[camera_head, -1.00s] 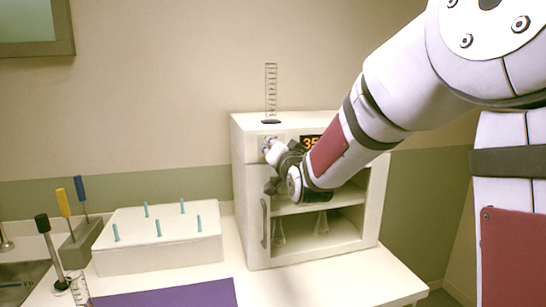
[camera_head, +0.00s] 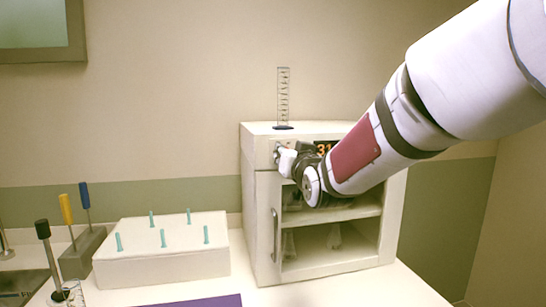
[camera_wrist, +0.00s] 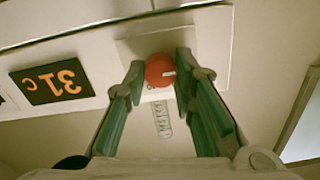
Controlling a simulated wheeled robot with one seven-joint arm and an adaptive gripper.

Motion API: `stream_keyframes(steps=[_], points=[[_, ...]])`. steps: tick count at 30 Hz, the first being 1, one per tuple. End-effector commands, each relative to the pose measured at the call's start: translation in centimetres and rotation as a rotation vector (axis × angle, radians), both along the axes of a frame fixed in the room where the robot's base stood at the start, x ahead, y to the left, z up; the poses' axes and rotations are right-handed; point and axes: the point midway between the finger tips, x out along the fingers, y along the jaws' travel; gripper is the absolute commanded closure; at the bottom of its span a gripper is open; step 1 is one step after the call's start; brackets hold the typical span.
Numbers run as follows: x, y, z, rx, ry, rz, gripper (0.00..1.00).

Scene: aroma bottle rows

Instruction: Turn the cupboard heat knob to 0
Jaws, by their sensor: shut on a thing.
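The white cupboard (camera_head: 262,205) stands on the counter, its front holding a dark display (camera_head: 323,148) with orange digits. In the wrist view the display (camera_wrist: 52,80) appears upside down and reads 31 C. The red round heat knob (camera_wrist: 159,68) sits beside it on a pale panel, its white mark pointing right in that view. My gripper (camera_wrist: 161,70) has a finger on each side of the knob and is shut on it. In the head view my gripper (camera_head: 281,152) is at the cupboard's upper left front, and the knob is not clear there.
A graduated cylinder (camera_head: 283,98) stands on top of the cupboard. A white block with several teal pegs (camera_head: 160,262) is to the left, beside a grey holder (camera_head: 82,254) with tools. A purple mat (camera_head: 200,301) lies in front. My forearm covers part of the cupboard front.

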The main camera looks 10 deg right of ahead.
Motion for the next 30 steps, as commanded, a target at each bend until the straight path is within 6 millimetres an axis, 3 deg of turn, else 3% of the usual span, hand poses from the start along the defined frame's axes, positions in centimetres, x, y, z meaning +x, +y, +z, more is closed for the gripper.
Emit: stream_keyframes(steps=[7,8,10,22,30], points=[[0.0,0.0,0.0,0.0,0.0,0.001,1.0],[0.0,0.0,0.0,0.0,0.0,0.001,0.69],[0.0,0.0,0.0,0.0,0.0,0.001,0.55],[-0.6,0.0,0.1,0.0,0.0,0.0,0.55],[-5.2,0.0,0.1,0.0,-0.001,0.001,0.55]])
